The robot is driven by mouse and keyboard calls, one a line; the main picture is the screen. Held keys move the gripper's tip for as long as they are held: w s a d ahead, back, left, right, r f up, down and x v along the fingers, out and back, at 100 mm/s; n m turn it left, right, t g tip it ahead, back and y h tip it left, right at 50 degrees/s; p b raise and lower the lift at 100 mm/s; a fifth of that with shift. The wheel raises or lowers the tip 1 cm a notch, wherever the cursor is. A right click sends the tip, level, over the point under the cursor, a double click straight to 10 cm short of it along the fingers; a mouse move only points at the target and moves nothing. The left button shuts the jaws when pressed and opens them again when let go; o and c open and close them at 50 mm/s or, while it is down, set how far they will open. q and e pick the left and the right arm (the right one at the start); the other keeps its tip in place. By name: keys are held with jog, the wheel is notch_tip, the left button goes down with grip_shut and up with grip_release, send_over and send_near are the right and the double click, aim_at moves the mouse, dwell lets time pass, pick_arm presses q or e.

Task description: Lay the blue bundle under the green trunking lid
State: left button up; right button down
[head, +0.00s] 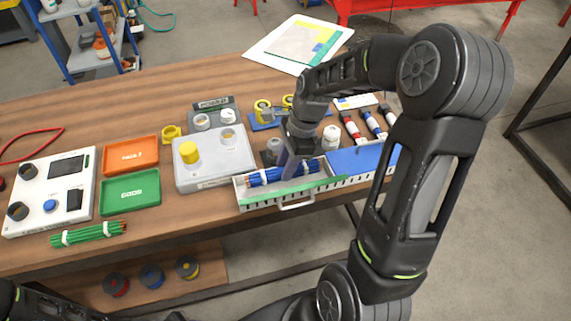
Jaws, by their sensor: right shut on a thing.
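The blue bundle (264,177), with pale ties, lies lengthwise in the open left part of the grey slotted trunking (262,203). My right gripper (289,176) comes down from above and is shut on the bundle's middle, hiding part of it. I cannot tell whether the bundle touches the trunking floor. A blue lid (357,158) covers the right part of the trunking. My left gripper is out of view.
A green bundle (88,234) lies at the front left of the bench, near a green tray (131,192) and an orange tray (131,154). A grey box with a yellow knob (189,153) stands left of the trunking.

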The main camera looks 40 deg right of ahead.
dwell(0.4)
jog(key=shift+f+b, duration=1.55)
jog(key=shift+f, duration=0.75)
jog(key=shift+f, duration=0.1)
jog(key=c, duration=1)
grip_release()
jog(key=shift+o, duration=0.2)
jog(key=shift+r, duration=0.2)
jog(key=v, duration=0.7)
jog(key=shift+d+r, duration=0.1)
jog(key=shift+r, duration=0.1)
